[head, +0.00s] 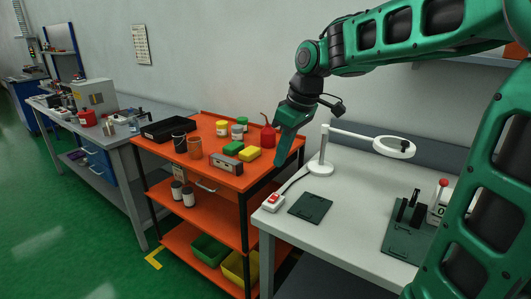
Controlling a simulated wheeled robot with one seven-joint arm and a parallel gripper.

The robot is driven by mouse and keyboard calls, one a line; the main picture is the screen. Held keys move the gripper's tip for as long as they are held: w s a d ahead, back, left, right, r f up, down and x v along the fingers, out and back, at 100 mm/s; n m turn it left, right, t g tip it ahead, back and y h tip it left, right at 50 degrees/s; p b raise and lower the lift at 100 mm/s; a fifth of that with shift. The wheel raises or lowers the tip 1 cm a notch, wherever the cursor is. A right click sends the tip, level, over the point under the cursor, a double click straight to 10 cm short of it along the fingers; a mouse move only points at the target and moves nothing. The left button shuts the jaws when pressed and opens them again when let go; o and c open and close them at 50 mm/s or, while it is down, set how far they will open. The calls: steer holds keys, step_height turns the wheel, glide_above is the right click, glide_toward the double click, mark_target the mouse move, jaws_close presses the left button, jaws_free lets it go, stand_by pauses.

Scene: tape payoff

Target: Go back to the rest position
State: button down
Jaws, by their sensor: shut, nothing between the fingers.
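My gripper (281,158) hangs at the end of my green arm, pointing down. It shows near the right edge of the orange cart (222,181) and left of the white lamp stand. Its fingers are shut with nothing seen between them. How far it is above the cart or the bench is hard to tell from this view.
A magnifier lamp (394,147) and a dark fixture (402,242) stand on the grey bench (345,232). A red-buttoned switch box (273,202) sits at its left corner.

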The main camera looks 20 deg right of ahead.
steer(key=s+d+f+m+g, duration=0.1)
steer(key=s+d+f+m, duration=0.2)
steer(key=s, duration=0.6)
steer(key=s+d+f+m+h, duration=0.1)
steer(key=s+d+f+m, duration=0.3)
steer(key=s, duration=0.5)
steer(key=s+d+f+m+g, duration=0.1)
steer(key=s+d+f+m, duration=0.3)
steer(key=s, duration=0.5)
steer(key=shift+s+d+m+g+h, duration=0.15)
steer(key=shift+s+d+m+h, duration=0.05)
steer(key=shift+d+m, duration=0.4)
steer(key=shift+s+d+m+g+h, duration=0.2)
steer(key=shift+d+m, duration=0.25)
steer(key=shift+m, duration=0.15)
